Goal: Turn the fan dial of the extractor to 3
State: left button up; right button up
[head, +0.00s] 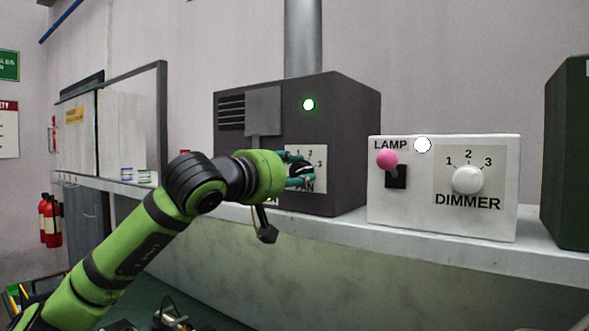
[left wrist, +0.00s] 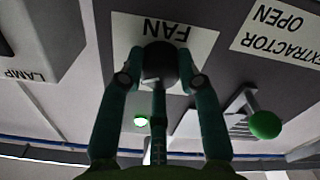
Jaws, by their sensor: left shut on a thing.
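The extractor (head: 345,130) is a dark grey box on the shelf, with a lit green lamp (head: 308,104) on its front. Its white fan plate (head: 318,152) shows the numbers 1, 2 and 3 around the dial. My left gripper (head: 300,172) reaches the plate from the left and partly covers the dial and the word FAN. In the left wrist view, the dark round fan dial (left wrist: 160,62) is between the two fingertips, and the gripper is shut on it. The dial's pointer is hidden, so I cannot tell its setting. My right gripper is not in view.
A green-knobbed lever (left wrist: 264,124) sticks out beside the dial, near an EXTRACTOR OPEN label (left wrist: 278,28). To the right stands a white box (head: 420,205) with a pink-knobbed lamp switch (head: 387,160) and a white dimmer dial (head: 467,180). A dark green box (head: 570,160) is at the far right.

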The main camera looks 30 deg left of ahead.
pick_arm(q)
jog(key=shift+r+m, duration=0.1)
jog(key=shift+m, duration=0.4)
jog(key=o, duration=1.1)
jog(key=shift+o, duration=0.2)
jog(key=s+a, duration=0.1)
jog(key=s, duration=1)
jog(key=shift+s+a, duration=0.35)
jog(key=shift+s, duration=0.05)
